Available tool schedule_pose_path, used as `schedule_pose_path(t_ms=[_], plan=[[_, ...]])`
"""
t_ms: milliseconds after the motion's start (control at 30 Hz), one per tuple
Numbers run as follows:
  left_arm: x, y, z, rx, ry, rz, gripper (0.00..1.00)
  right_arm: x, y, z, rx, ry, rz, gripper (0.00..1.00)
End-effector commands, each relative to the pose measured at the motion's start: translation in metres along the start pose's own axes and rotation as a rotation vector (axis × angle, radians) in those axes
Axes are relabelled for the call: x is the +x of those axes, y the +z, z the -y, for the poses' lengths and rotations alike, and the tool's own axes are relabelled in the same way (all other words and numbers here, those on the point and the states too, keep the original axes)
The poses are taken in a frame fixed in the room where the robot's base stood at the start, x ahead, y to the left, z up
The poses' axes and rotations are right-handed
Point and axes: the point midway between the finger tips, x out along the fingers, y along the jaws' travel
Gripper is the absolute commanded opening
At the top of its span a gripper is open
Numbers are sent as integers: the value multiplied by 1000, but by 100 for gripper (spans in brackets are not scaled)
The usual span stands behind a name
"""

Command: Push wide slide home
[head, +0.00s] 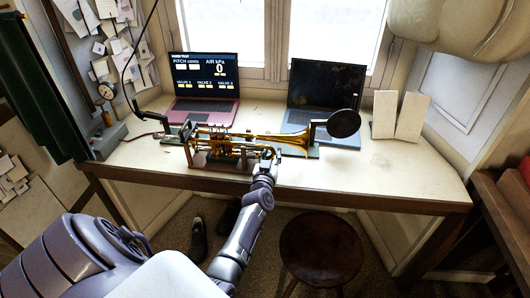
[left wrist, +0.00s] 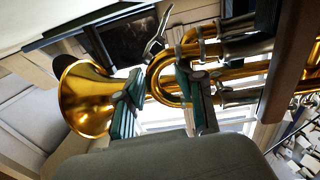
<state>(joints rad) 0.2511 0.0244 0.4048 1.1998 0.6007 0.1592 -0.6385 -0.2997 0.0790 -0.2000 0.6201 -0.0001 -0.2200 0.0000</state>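A brass horn (head: 240,143) lies in a stand on the workbench, its bell pointing right. The left wrist view shows its flared bell (left wrist: 85,98) at left and a curved slide bow (left wrist: 156,78) near the middle. My left gripper (head: 266,155) is at the front of the horn, about below the bell tube. In the left wrist view its two teal-padded fingers (left wrist: 160,98) stand apart, with the slide bow between or just beyond them. I cannot tell whether they touch it. The slide's far end is partly hidden. My right gripper is not in view.
A laptop with a pitch and air readout (head: 205,77) and a dark-screened laptop (head: 325,88) stand behind the horn. A black disc (head: 344,124) stands beyond the bell. White panels (head: 400,116) stand at right. A stool (head: 320,250) is below the bench edge.

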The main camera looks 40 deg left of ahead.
Motion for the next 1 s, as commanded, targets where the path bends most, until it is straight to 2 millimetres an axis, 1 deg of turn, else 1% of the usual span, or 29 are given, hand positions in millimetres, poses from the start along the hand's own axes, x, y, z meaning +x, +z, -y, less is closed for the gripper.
schedule_pose_path(t_ms=[33,333,400,533,667,800,1000], plan=[[-1,4,3,0,-3,8,50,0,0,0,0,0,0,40],[-1,4,2,1,-3,6,50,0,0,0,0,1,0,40],[-2,4,2,1,-2,6,50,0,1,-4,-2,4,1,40],[-11,4,1,-1,-1,6,50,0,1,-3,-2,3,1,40],[-32,4,1,0,-2,7,50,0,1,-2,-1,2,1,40],[-64,3,0,0,-2,5,50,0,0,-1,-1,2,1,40],[-101,2,1,2,-2,4,50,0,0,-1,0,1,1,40]])
